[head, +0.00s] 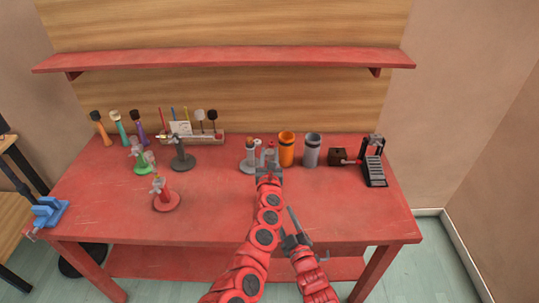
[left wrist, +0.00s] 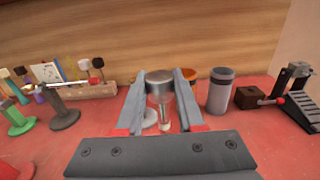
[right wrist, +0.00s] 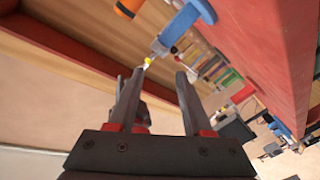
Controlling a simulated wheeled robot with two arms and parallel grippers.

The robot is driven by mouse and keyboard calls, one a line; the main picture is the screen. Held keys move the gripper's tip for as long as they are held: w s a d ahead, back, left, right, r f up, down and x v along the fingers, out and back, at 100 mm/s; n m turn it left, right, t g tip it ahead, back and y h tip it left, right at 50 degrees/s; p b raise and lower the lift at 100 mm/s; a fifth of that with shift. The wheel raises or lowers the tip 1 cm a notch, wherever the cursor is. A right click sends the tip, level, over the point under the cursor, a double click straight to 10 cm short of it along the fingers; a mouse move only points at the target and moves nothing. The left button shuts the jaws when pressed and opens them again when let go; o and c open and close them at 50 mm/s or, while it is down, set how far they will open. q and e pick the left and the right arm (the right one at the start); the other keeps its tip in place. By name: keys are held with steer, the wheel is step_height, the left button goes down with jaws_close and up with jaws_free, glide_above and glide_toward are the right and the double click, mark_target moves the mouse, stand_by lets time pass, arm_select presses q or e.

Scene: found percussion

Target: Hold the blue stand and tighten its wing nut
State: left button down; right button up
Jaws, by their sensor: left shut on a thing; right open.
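My left gripper (head: 268,172) is shut on a grey metal-capped piece (left wrist: 160,84) that stands between its fingers in the left wrist view, with a pale stem below the cap. In the head view this spot is at the back middle of the bench, beside a grey-based stand (head: 248,166), and my arm hides part of it. My right gripper (head: 291,222) is open and empty over the bench's front middle; its fingers show apart in the right wrist view (right wrist: 158,82). A blue piece (right wrist: 187,24) shows beyond them; I cannot tell if it is the blue stand.
The red bench (head: 345,215) is clear at front right. An orange cup (head: 287,150), a grey cup (head: 311,152) and a black pedal (head: 373,170) stand at right. Green (head: 142,165), dark grey (head: 182,160) and red (head: 165,200) stands are at left. A blue vise (head: 48,211) is far left.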

steer(key=shift+o, duration=0.3)
steer(key=shift+o, duration=2.3)
steer(key=shift+s+d+n, duration=0.1)
steer(key=shift+s+n, duration=0.2)
steer(key=shift+n, duration=0.6)
steer(key=w+a+n, duration=0.3)
steer(key=w+n, duration=0.1)
steer(key=w, duration=0.6)
steer(key=shift+w+a, duration=0.15)
steer(key=shift+w, duration=0.1)
jaws_close()
